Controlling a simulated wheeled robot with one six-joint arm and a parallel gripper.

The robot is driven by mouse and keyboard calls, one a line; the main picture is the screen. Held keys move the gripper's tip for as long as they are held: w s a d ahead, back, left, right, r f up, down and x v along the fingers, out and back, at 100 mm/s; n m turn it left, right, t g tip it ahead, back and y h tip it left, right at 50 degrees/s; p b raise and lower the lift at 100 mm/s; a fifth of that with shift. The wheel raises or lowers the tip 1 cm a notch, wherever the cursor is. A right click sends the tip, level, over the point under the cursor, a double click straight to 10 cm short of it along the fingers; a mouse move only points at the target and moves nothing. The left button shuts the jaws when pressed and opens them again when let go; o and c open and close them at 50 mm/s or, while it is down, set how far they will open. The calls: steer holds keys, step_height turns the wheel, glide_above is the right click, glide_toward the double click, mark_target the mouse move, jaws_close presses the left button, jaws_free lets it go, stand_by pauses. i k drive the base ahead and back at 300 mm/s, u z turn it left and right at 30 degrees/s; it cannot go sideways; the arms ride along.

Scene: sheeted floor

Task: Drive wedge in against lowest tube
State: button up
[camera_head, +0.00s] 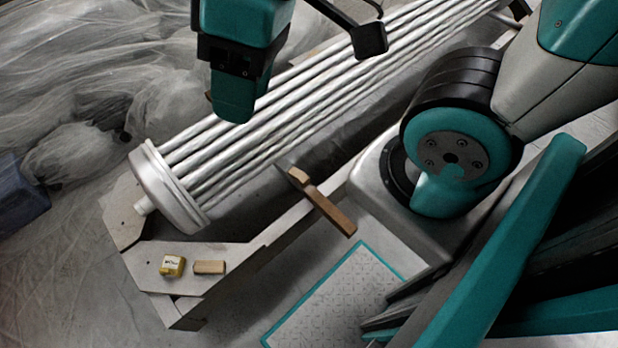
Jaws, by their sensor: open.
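A bundle of silvery tubes (300,95) runs diagonally from a round end plate (165,188) at the left up to the upper right. The lowest tube is hard to single out; the lower side is in shadow. A small pale wooden block (209,267), perhaps the wedge, lies on the near end of the support frame. A long brown wooden piece (325,206), like a mallet or handled tool, lies across the frame's near rail, its thicker end toward the tubes. My gripper (233,102) hangs above the bundle, pointing down. It is open and appears empty; its jaw gap is hardly visible.
A teal-edged mat (335,300) lies on the floor. Crumpled plastic sheeting (70,100) covers the left, with a dark blue container (20,195) at the edge. My arm fills the right.

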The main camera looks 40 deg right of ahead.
mark_target(299, 176)
steer(key=u, duration=0.05)
steer(key=k, duration=0.35)
steer(key=z, duration=0.55)
steer(key=i, duration=0.5)
steer(key=z, duration=2.25)
steer(key=k, duration=0.85)
steer(key=u, duration=2.05)
